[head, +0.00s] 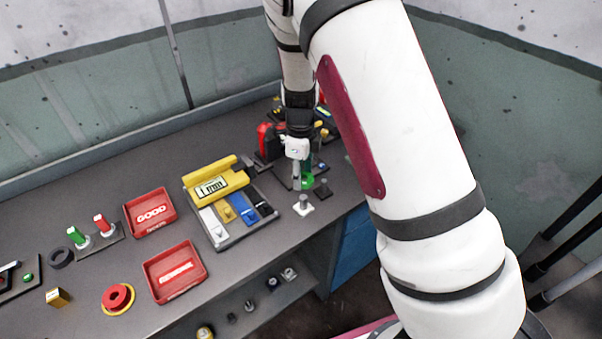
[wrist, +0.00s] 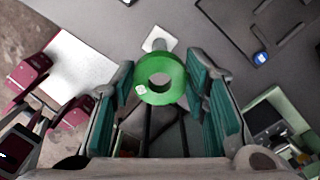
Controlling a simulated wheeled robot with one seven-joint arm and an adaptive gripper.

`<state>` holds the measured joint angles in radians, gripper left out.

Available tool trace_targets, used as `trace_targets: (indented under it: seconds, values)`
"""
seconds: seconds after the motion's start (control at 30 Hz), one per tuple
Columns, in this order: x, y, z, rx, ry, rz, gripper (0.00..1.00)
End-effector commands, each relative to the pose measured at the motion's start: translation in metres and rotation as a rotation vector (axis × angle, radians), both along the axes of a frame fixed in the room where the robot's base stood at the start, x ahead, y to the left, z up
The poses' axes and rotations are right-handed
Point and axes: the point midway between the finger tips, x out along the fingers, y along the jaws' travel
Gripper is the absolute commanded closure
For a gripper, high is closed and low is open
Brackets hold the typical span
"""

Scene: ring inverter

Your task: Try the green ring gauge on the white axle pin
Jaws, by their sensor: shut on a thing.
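My gripper (head: 298,168) points down over the right part of the bench and is shut on the green ring gauge (head: 308,182). In the wrist view the green ring (wrist: 147,66) sits between the two teal-padded fingers (wrist: 160,85), with its open hole facing the camera and a small white mark on its left side. The white axle pin (head: 303,203) stands upright on its white square base, just in front of the ring in the head view. In the wrist view its white base (wrist: 160,37) shows beyond the ring, and the ring appears apart from it.
A dark-based pin (head: 322,188) stands right of the white one. A yellow gauge unit (head: 213,180) with coloured blocks lies to the left. Red trays (head: 151,211) stand farther left. A red and black item (head: 266,140) is behind my gripper. The bench's front edge is close.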

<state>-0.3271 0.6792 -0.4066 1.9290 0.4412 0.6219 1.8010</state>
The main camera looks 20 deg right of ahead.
Motion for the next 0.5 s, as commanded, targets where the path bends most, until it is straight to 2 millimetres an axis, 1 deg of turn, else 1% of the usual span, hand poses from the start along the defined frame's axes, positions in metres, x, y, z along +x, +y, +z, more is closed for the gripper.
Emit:
trace_targets:
  seconds: [0.17,0.37,0.5]
  values:
    - [0.0,0.0,0.0,0.0,0.0,0.002,0.92]
    - [0.0,0.0,-0.012,0.001,0.003,0.002,0.92]
    - [0.0,0.0,-0.025,0.0,0.002,0.002,0.92]
